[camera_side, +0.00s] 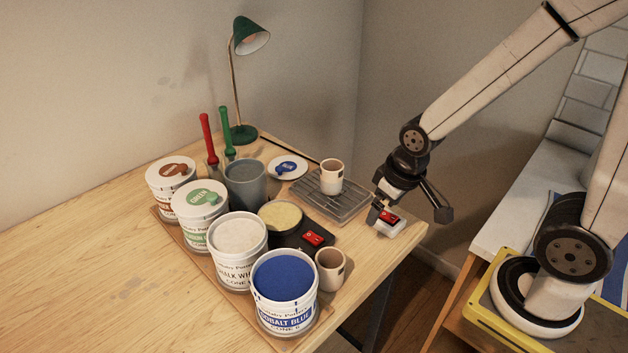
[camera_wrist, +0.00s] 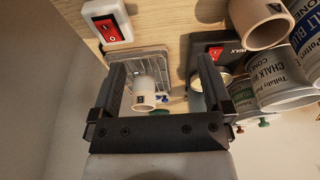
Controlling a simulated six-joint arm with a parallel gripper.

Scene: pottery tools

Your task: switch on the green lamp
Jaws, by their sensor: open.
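The green lamp (camera_side: 249,38) stands at the back of the table on a thin brass stem. No bright light shows under its shade. A white switch box with a red rocker (camera_side: 390,216) lies near the table's right edge; it also shows at the top left of the wrist view (camera_wrist: 108,22). My gripper (camera_side: 379,206) is just above or beside this box; whether it touches it I cannot tell. In the wrist view my gripper (camera_wrist: 161,62) is open, with nothing between its fingers, and the white box lies beyond the left finger.
A black wax warmer (camera_side: 288,236) has its own red switch (camera_side: 315,238). A wire rack (camera_side: 330,203) bears a cup (camera_side: 331,177). Another cup (camera_side: 330,268) and several glaze buckets (camera_side: 285,290) stand nearer. The table's left side is clear.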

